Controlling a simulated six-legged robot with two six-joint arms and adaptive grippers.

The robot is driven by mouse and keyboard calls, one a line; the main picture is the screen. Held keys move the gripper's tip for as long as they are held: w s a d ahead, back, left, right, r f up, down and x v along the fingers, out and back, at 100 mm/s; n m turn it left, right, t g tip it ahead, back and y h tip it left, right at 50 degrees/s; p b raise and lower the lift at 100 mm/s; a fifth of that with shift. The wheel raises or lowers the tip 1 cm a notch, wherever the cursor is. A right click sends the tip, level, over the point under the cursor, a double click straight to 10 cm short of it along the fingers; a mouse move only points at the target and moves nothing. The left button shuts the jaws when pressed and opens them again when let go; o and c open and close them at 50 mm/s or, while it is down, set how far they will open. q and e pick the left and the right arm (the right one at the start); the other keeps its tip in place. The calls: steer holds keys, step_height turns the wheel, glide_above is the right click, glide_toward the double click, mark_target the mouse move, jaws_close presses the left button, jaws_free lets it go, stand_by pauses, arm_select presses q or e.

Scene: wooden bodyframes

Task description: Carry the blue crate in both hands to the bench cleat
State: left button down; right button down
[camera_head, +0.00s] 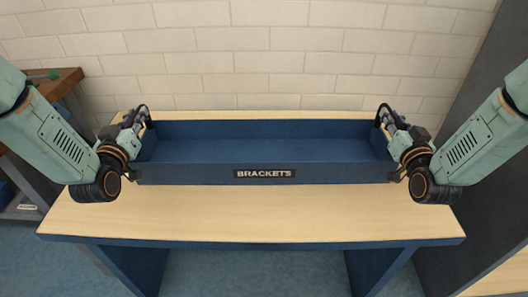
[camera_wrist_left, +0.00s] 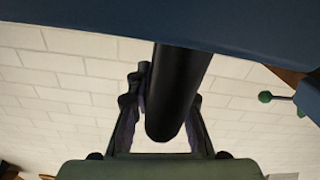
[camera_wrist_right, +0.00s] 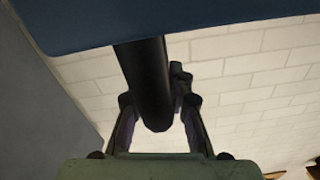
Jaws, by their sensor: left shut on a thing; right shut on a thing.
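The blue crate (camera_head: 190,174) is long, open-topped and looks empty, with a BRACKETS label on its front wall. It appears level over the bench (camera_head: 250,217), which has a pale wooden top and blue legs. I cannot tell whether the crate touches the top. My left gripper (camera_head: 137,121) is shut on the crate's left end; a dark round handle (camera_wrist_left: 176,95) lies between its fingers in the left wrist view. My right gripper (camera_head: 391,120) is shut on the right end, around a similar handle (camera_wrist_right: 148,85). I cannot make out the cleat; the crate covers the bench's back part.
A white brick wall (camera_head: 270,60) stands behind the bench. A dark grey panel (camera_head: 445,130) rises at the right. Another wooden bench (camera_head: 62,82) with a green-knobbed tool stands at the left. The front strip of the bench top is clear.

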arm_select(q)
steer(key=shift+w+r, duration=0.1)
steer(key=shift+r, duration=0.15)
arm_select(e)
steer(key=shift+w+r, duration=0.1)
steer(key=shift+r, duration=0.2)
stand_by(0.4)
